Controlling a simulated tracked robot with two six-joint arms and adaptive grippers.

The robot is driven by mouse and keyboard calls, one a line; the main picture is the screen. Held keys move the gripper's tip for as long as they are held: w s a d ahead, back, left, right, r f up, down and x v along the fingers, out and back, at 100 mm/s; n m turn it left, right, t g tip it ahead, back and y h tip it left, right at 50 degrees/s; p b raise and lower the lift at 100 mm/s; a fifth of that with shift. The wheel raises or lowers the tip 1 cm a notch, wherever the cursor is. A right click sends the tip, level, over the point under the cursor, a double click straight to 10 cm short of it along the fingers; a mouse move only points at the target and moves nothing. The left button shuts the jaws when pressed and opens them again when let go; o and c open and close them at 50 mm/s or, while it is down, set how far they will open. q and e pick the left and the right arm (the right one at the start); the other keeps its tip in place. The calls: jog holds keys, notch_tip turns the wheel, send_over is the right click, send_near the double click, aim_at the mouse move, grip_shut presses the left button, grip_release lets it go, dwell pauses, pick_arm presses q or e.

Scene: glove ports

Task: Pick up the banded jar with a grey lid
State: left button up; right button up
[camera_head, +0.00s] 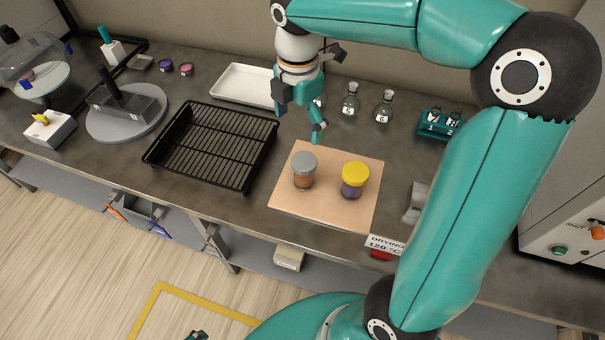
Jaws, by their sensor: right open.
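The jar with a grey lid (304,172) stands upright on a tan board (335,215); its body looks brownish orange, and any band is too small to make out clearly. A second jar with a yellow lid (354,181) and a purplish body stands to its right on the same board. My right gripper (299,123) is open and empty. It is above the bench behind the grey-lidded jar, apart from it.
A black wire rack tray (160,158) lies left of the board, with a white tray (240,71) behind it. Glass flasks (349,104) stand behind the board.

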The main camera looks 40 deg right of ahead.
aim_at(304, 160)
notch_tip(304, 160, down, 8)
jog(key=shift+s+d+f, duration=0.1)
jog(key=shift+d+f, duration=0.05)
jog(key=shift+f, duration=0.1)
jog(key=shift+s+d+f, duration=0.1)
jog(key=shift+d+f, duration=0.1)
jog(key=shift+f, duration=1.15)
jog(key=shift+d+f, duration=0.2)
jog(key=shift+f, duration=1.1)
jog(key=c, duration=1.4)
jog(key=shift+o, duration=0.2)
jog(key=shift+r, duration=0.15)
